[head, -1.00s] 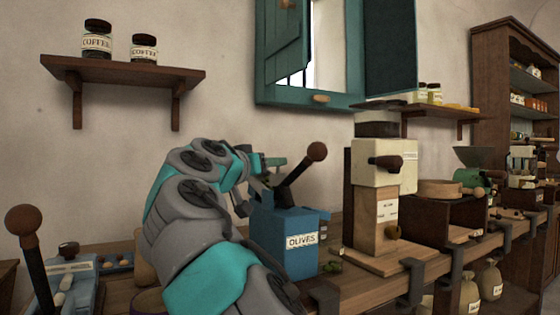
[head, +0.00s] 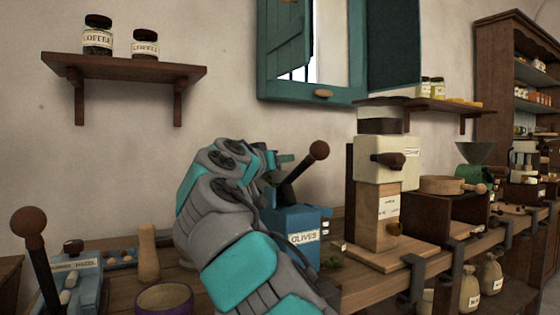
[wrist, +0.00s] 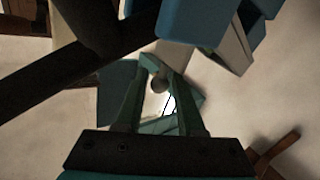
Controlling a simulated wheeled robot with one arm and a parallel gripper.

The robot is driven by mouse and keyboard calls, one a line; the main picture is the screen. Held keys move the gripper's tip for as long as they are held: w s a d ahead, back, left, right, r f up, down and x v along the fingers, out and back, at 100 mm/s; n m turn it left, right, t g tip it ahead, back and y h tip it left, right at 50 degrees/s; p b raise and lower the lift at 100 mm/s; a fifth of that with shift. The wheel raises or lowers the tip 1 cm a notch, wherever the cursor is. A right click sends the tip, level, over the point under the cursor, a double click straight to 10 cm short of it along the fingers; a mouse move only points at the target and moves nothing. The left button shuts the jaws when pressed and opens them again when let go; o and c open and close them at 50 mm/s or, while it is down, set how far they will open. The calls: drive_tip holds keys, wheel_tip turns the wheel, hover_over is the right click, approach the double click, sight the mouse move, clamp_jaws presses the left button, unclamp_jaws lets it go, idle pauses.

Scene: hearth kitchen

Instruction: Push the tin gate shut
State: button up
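A blue tin machine labelled OLIVES (head: 303,238) stands on the bench, partly behind my arm. Its black lever with a brown ball (head: 319,150) leans up to the right. I cannot single out the tin gate or tell how far it stands open. My gripper (head: 285,159) is above the machine, left of the lever ball, mostly hidden by my arm. Blue parts (wrist: 205,22) and a dark bar (wrist: 45,77) lie close by.
A cream and wooden grinder (head: 378,190) stands right of the machine. A purple-rimmed bowl (head: 165,300) and a wooden peg (head: 148,255) stand to the left. Another blue device with a lever (head: 40,255) is at far left. Teal shutters (head: 395,45) hang above.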

clamp_jaws()
idle(1.0)
